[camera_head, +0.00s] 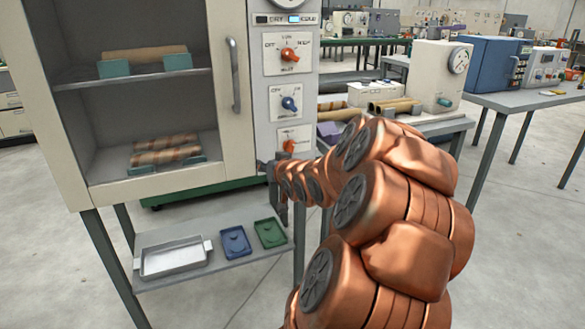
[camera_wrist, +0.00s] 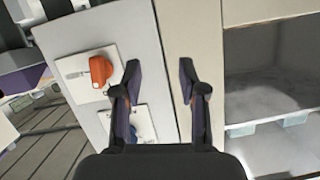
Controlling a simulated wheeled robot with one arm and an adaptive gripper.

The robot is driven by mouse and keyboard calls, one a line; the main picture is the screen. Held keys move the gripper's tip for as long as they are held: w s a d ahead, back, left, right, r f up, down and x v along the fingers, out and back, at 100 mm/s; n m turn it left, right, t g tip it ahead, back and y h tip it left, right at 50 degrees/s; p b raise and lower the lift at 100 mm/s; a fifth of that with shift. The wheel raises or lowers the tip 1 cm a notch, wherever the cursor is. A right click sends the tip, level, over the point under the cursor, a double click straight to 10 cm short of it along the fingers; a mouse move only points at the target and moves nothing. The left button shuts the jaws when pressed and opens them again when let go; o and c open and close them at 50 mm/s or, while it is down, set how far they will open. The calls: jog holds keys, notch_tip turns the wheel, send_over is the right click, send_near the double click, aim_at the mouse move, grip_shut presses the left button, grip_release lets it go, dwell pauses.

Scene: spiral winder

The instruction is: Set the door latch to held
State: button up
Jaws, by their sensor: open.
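A cream cabinet (camera_head: 115,195) has a windowed door on the left and a grey control panel on the right. The lowest orange knob (camera_head: 289,146) sits on a white label plate, partly hidden by my arm; I cannot read its label or setting, so I cannot confirm it is the door latch. An orange knob (camera_wrist: 101,70) also shows in the wrist view, left of the fingers. My gripper (camera_head: 275,180) is open and empty, just in front of the panel's lower left part. In the wrist view, my gripper (camera_wrist: 160,70) has nothing between its fingers.
Above are a blue knob (camera_head: 290,103) and another orange knob (camera_head: 289,54). A vertical door handle (camera_head: 234,75) stands left of them. A shelf below holds a metal tray (camera_head: 173,258), a blue tray (camera_head: 235,242) and a green tray (camera_head: 270,232). Benches stand at right.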

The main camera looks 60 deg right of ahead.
aim_at(292, 150)
jog(key=s+d+m+t+h+b, duration=0.2)
jog(key=s+d+h+b, duration=0.15)
jog(key=s+d, duration=0.35)
jog(key=shift+y, duration=0.35)
jog(key=shift+b+x, duration=0.5)
jog(key=shift+x, duration=4.05)
jog(key=shift+f, duration=0.2)
jog(key=shift+c, duration=0.2)
jog(key=shift+s, duration=0.1)
grip_shut()
